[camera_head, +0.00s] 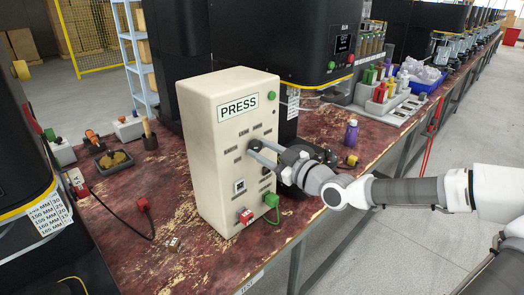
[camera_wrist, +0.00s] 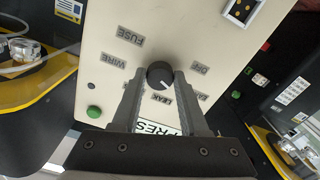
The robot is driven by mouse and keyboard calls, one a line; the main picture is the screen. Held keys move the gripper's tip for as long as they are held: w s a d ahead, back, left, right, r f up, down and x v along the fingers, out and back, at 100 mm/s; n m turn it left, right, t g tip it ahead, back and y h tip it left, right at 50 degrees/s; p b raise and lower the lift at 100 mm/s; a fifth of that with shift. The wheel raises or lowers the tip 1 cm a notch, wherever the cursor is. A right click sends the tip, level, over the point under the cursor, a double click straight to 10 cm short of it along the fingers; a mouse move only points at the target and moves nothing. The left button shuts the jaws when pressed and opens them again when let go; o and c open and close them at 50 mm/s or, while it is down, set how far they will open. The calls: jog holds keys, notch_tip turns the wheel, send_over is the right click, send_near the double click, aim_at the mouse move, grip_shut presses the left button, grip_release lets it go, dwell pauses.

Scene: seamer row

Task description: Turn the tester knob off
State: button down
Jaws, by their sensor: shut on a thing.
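The tester is a cream box marked PRESS (camera_head: 235,165) standing on the worn red bench. Its dark round knob (camera_wrist: 160,74) is on the front panel, ringed by labels including OFF (camera_wrist: 200,69), LEAK (camera_wrist: 162,98), WIRE and FUSE. The wrist view shows the panel upside down. A pale pointer mark on the knob faces the lower right there, away from OFF; one label on that side is partly hidden by a finger. My gripper (camera_wrist: 159,80) is shut on the knob, one finger on each side. In the head view my gripper (camera_head: 262,150) reaches the panel from the right.
A green plug (camera_head: 271,200) and a red plug (camera_head: 246,216) sit low on the panel, below my gripper. A purple bottle (camera_head: 351,134) stands on the bench behind my arm. Black machines flank the box. Open floor lies at the right.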

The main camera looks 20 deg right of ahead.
jog(key=n+b, duration=0.1)
jog(key=n, duration=0.4)
jog(key=shift+n, duration=0.3)
jog(key=n+b, duration=0.2)
jog(key=n, duration=0.3)
jog(key=shift+n, duration=0.3)
jog(key=shift+c, duration=2.2)
grip_release()
jog(key=shift+s+d, duration=0.1)
jog(key=p+v, duration=0.4)
jog(key=v, duration=1.3)
